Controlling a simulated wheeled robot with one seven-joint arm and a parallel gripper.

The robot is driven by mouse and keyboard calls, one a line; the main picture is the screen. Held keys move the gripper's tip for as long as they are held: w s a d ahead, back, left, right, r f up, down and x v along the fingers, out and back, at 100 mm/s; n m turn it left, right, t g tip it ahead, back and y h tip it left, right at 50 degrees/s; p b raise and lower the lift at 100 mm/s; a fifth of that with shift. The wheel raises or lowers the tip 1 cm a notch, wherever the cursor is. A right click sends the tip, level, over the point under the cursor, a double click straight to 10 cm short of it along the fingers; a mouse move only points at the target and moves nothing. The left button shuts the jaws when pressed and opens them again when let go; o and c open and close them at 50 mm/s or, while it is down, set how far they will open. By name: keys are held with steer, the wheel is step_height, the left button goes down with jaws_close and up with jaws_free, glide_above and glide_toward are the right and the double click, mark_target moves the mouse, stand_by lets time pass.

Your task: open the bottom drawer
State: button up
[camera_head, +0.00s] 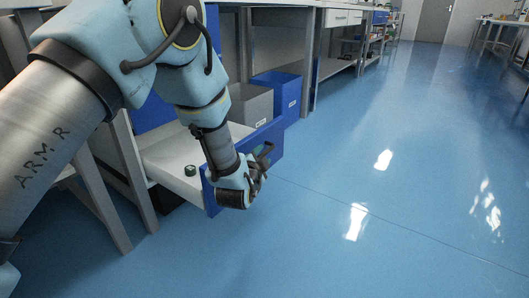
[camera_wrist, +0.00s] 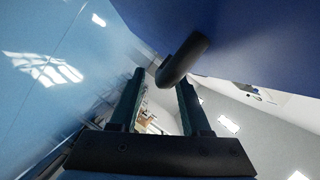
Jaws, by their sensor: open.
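The bottom drawer has a blue front (camera_head: 274,136) and a white inside (camera_head: 165,158). It stands pulled out from under the bench, with its inside showing in the head view. My gripper (camera_head: 262,165) is at the outer face of the drawer front, beside the dark handle. In the wrist view my gripper (camera_wrist: 162,88) is open. The dark curved handle (camera_wrist: 187,57) shows at the fingertips, its end near the gap between them. I cannot tell whether a finger touches it. The blue panel (camera_wrist: 250,35) fills the upper right there.
A small dark green object (camera_head: 191,170) lies in the drawer. A grey bin (camera_head: 250,104) and a blue bin (camera_head: 277,95) stand under the bench behind it. A grey table leg (camera_head: 104,205) is at the left. The blue floor (camera_head: 370,190) to the right is clear.

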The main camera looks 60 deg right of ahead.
steer(key=p+v, duration=0.2)
steer(key=v, duration=0.6)
steer(key=shift+s+a, duration=0.1)
steer(key=shift+a, duration=0.15)
